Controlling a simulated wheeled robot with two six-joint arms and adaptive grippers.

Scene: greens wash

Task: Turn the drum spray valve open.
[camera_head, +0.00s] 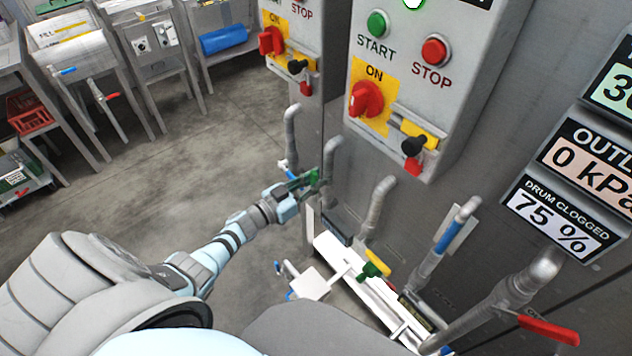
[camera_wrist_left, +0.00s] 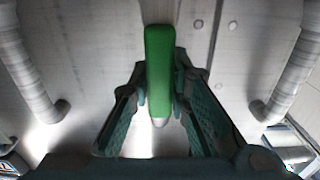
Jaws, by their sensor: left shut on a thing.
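A green valve handle (camera_head: 314,177) sits on a grey pipe by the machine's front, at the middle of the head view. My left gripper (camera_head: 303,183) is shut on this handle. In the left wrist view the green handle (camera_wrist_left: 160,70) stands upright between the two dark fingers (camera_wrist_left: 160,100), which touch it on both sides. The valve body behind the handle is mostly hidden, and no label on it is readable. My right gripper is not in view.
Further valves with a yellow-and-green handle (camera_head: 376,264), a blue handle (camera_head: 446,236) and a red handle (camera_head: 548,330) stand to the right. The control panel (camera_head: 445,95) is above. The display (camera_head: 563,215) reads drum clogged 75 %. Floor (camera_head: 180,170) at left is clear.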

